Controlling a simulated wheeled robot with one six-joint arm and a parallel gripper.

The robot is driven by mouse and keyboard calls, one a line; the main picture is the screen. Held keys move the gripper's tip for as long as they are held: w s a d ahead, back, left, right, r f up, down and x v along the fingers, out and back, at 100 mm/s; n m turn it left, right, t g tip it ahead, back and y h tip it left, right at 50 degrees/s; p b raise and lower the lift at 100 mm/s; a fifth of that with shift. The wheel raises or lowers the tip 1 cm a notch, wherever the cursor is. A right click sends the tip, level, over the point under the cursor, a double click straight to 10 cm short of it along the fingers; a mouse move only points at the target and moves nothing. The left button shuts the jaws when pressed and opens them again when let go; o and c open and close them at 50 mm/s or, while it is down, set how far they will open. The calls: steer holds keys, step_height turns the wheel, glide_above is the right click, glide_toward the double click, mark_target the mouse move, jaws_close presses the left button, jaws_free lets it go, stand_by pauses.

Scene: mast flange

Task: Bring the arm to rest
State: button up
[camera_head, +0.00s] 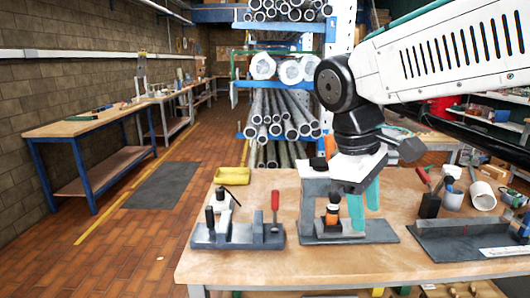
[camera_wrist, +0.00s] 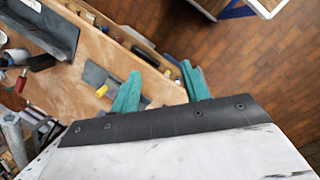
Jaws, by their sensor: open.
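My gripper (camera_head: 364,205) hangs over the workbench (camera_head: 240,262) at the end of my white and black arm, with its two teal fingers pointing down. It is open. In the wrist view the fingers of my gripper (camera_wrist: 162,88) are apart, with nothing held between them. In the head view the fingers are in front of or beside a grey stand (camera_head: 316,200) with an orange and black part (camera_head: 333,212) on a dark base plate. I cannot tell whether a finger touches it.
A grey fixture (camera_head: 235,235) with a red-handled tool (camera_head: 275,203) stands left on the bench. A dark tray (camera_head: 465,240), a white cup (camera_head: 482,195) and hand tools lie right. A yellow tray (camera_head: 232,175) is at the back. Racks of pipes (camera_head: 280,112) stand behind.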

steer(key=s+d+f+m+t+y, duration=0.1)
steer(key=s+d+f+m, duration=0.2)
steer(key=s, duration=0.4)
steer(key=s+d+f+m+y, duration=0.1)
steer(key=s+d+f+m, duration=0.3)
steer(key=s+d+m, duration=0.2)
steer(key=shift+s+d+t+y, duration=0.3)
steer(key=shift+s+d+t, duration=0.15)
steer(key=shift+s, duration=0.25)
